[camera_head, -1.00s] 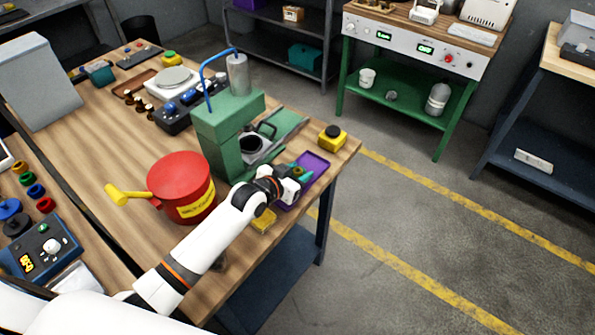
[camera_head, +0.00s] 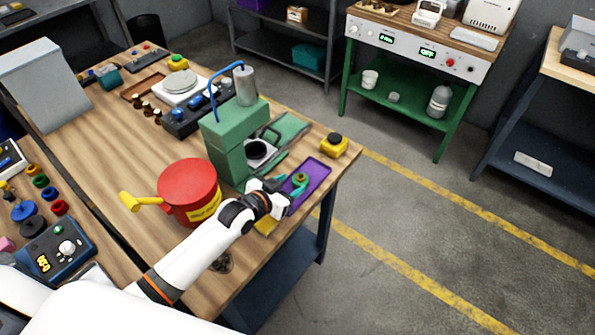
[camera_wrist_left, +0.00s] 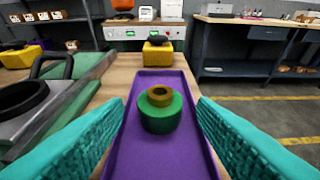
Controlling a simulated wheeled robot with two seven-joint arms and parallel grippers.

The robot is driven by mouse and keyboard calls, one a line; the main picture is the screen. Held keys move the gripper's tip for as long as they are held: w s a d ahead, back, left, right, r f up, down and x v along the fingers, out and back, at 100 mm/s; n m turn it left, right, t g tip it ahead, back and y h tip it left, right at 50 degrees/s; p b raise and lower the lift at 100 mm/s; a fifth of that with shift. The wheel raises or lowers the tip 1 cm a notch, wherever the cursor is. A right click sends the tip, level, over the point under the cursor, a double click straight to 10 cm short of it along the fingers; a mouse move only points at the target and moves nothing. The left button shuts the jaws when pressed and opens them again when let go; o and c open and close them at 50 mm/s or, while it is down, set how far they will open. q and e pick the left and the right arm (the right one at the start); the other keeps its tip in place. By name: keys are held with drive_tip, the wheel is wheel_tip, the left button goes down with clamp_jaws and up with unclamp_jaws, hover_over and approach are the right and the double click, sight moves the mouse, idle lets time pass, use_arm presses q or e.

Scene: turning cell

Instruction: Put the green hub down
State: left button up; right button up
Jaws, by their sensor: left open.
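The green hub (camera_wrist_left: 160,112), with a brass-coloured ring on top, stands upright on the purple tray (camera_wrist_left: 158,161) in the left wrist view. In the head view the hub (camera_head: 300,179) shows small on the purple tray (camera_head: 318,172) near the table's right edge. My left gripper (camera_head: 287,186) is open, with its teal fingers (camera_wrist_left: 158,140) on either side of the hub and apart from it in the wrist view. My right gripper is not in view.
A green press (camera_head: 235,135) stands just left of the tray. A yellow box with a black button (camera_head: 333,146) is behind the tray. A red pot with a yellow handle (camera_head: 187,187) stands near my left arm. The table edge is close on the right.

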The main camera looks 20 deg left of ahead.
use_arm(q)
drive_tip(key=p+v, duration=0.3)
drive_tip(key=v, duration=0.2)
drive_tip(key=shift+w+r, duration=0.1)
drive_tip(key=shift+r, duration=0.1)
drive_tip(key=shift+p+v, duration=0.35)
drive_tip(key=shift+v, duration=0.4)
drive_tip(key=shift+f, duration=0.15)
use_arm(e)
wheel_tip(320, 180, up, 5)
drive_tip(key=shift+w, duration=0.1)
